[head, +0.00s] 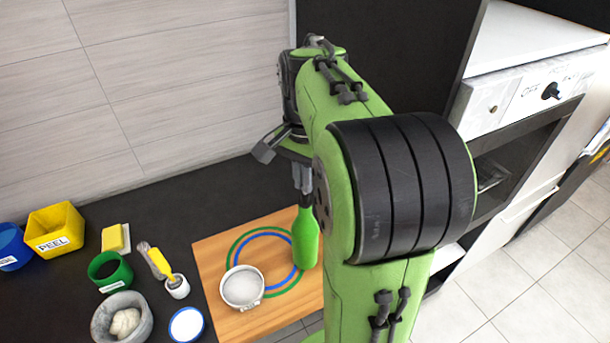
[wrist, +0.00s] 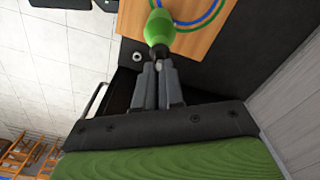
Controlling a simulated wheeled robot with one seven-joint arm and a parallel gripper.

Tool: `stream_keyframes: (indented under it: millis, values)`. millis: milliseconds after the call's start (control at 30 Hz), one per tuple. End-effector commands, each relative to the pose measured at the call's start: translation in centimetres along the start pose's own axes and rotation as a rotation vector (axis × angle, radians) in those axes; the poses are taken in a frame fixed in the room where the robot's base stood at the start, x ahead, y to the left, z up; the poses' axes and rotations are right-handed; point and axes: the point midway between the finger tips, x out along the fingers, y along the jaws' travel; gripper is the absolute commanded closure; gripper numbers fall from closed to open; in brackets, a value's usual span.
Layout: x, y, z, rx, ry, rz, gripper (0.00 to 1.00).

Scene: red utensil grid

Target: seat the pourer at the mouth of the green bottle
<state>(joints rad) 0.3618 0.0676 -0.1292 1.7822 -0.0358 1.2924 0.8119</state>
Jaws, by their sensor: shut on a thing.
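The green bottle (head: 306,240) stands upright on the wooden board, below my gripper (head: 303,188) in the head view. In the wrist view the bottle (wrist: 160,27) lies just beyond my fingertips, with a dark part at its neck end. My gripper (wrist: 159,68) is shut on a small, pale grey piece, the pourer (wrist: 158,65), mostly hidden between the fingers. The fingertips are at or very near the bottle's mouth. I cannot tell whether the pourer touches the mouth or sits in it.
The wooden board (head: 212,262) bears painted rings and a white bowl (head: 242,288) left of the bottle. A yellow PEEL bin (head: 56,228), green cup (head: 110,271), grey bowl (head: 122,318) and blue-rimmed white dish (head: 187,325) stand further left. A wall is behind; my arm hides the right side.

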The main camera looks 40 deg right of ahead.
Motion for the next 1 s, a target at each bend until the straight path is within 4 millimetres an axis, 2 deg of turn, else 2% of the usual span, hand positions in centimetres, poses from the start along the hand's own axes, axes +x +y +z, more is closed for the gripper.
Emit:
stream_keyframes:
  millis: [67, 100, 267, 500, 600, 667, 767, 1000]
  values:
    - [0.0, 0.0, 0.0, 0.0, -0.001, 0.001, 1.0]
    - [0.0, 0.0, 0.0, 0.0, -0.001, 0.001, 0.88]
    - [0.0, 0.0, 0.0, 0.0, -0.001, 0.001, 0.63]
    - [0.0, 0.0, 0.0, 0.0, -0.001, 0.001, 0.62]
    - [-0.6, 0.0, 0.0, 0.0, 0.0, 0.0, 0.62]
    - [-1.6, -0.1, -0.1, 0.001, 0.002, -0.002, 0.62]
    - [-4.3, -0.1, -0.1, 0.002, 0.003, -0.003, 0.62]
    - [-11.8, 0.1, -0.1, 0.004, 0.002, -0.001, 0.62]
